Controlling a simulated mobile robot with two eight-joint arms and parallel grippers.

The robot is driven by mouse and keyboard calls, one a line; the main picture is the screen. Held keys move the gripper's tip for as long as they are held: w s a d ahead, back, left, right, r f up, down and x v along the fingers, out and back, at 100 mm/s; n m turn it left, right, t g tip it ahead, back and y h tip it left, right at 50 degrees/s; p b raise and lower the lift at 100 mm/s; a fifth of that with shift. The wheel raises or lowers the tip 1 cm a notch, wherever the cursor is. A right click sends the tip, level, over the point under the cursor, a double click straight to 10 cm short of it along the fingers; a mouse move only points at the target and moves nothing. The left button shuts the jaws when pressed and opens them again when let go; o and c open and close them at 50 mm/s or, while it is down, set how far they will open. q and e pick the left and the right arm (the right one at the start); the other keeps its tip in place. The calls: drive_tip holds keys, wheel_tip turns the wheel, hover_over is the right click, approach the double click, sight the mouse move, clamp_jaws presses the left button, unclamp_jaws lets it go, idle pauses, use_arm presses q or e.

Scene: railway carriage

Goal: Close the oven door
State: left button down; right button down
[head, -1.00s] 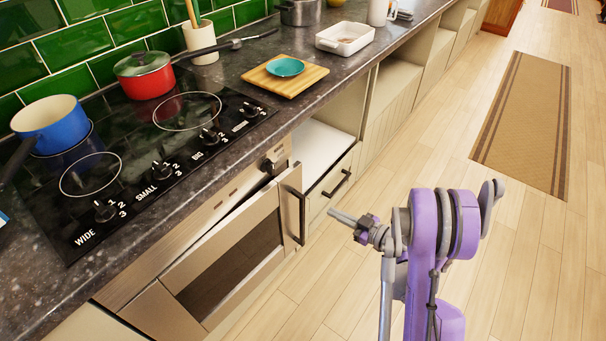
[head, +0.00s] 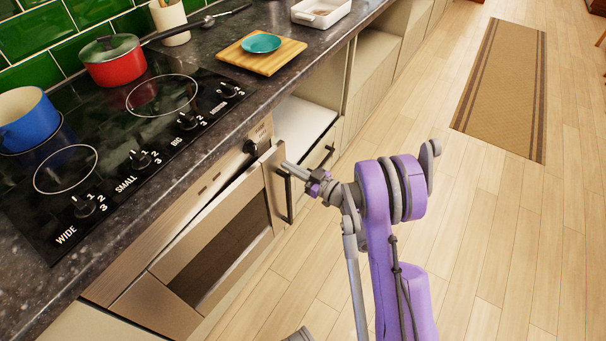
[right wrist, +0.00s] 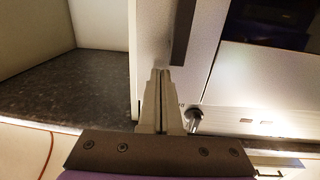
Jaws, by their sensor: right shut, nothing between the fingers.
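The oven door (head: 190,268) is below the hob in the head view, a pale metal front with a dark window (head: 222,257). It stands slightly ajar, with a gap along its top edge. Its dark upright handle (head: 287,196) is near the right edge, and the handle also shows in the right wrist view (right wrist: 183,35). My right gripper (head: 287,166) is shut and empty at the door's upper right corner, beside the handle. Its fingers (right wrist: 164,72) point at the door front in the right wrist view; I cannot tell whether they touch it. My left gripper is not in view.
The dark worktop (head: 225,125) overhangs the oven and carries the hob with a blue pot (head: 28,120), a red pot (head: 114,70) and a wooden board (head: 264,58). Wooden floor (head: 480,240) is clear at right.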

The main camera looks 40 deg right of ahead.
sight(280, 161)
drive_tip(key=shift+w+a, duration=0.2)
drive_tip(key=shift+w, duration=0.3)
drive_tip(key=shift+n+y, duration=0.4)
drive_tip(key=shift+y, duration=0.2)
drive_tip(key=x, duration=0.4)
drive_tip(key=shift+w+d, duration=0.1)
drive_tip(key=shift+d, duration=0.15)
drive_tip(key=shift+s+f, duration=0.1)
drive_tip(key=shift+s, duration=0.2)
